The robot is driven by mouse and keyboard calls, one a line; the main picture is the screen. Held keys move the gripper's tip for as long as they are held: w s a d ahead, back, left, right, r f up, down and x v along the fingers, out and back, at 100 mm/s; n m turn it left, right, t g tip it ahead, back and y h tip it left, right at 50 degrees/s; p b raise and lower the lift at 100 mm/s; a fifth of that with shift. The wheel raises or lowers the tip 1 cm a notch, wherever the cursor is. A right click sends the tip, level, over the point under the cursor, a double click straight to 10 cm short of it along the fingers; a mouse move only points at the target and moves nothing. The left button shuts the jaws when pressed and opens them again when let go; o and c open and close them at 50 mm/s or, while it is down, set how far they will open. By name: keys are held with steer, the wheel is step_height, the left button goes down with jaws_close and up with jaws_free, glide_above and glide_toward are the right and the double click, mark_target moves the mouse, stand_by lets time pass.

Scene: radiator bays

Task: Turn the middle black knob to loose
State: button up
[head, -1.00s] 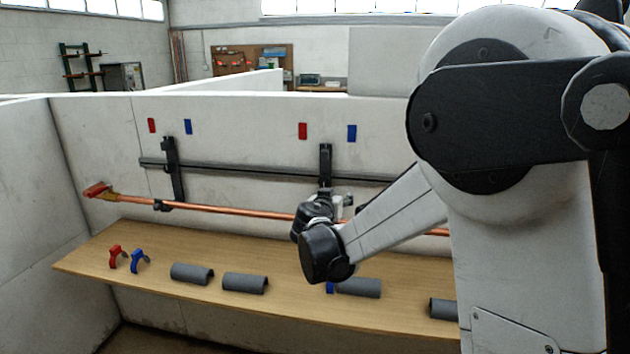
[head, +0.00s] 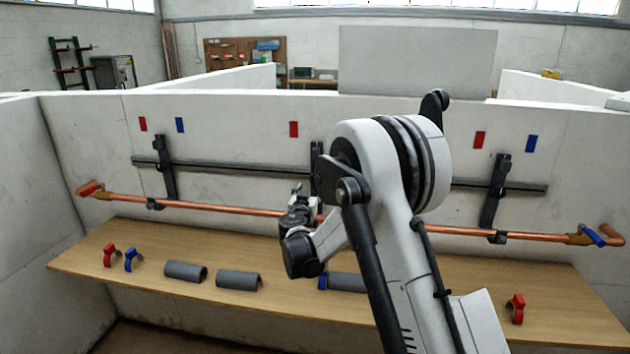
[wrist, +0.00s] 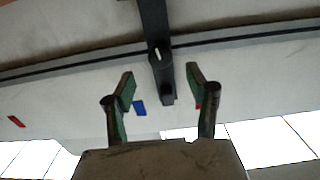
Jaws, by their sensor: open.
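The middle black bracket (head: 316,160) stands on the wall rail, its lower part hidden behind my arm in the head view. In the wrist view the bracket (wrist: 153,20) runs down between my fingers, and the black knob (wrist: 162,66) on it carries a short white mark. The mark runs nearly along the bracket. My gripper (wrist: 160,76) is open, with a finger on each side of the knob and no clear contact. In the head view my gripper (head: 298,192) is small and partly hidden near the middle bracket.
A copper pipe (head: 240,210) runs along the wall below the black rail (head: 230,170). Left (head: 165,168) and right (head: 496,190) brackets flank the middle one. Grey pipe covers (head: 238,281) and red and blue clips (head: 132,259) lie on the wooden shelf (head: 85,262).

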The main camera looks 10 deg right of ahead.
mark_target(315, 181)
steer(key=x, duration=0.8)
steer(key=shift+d+p, duration=0.1)
steer(key=shift+p, duration=0.3)
steer(key=shift+c, duration=0.6)
steer(key=c, duration=1)
steer(key=shift+c, duration=0.2)
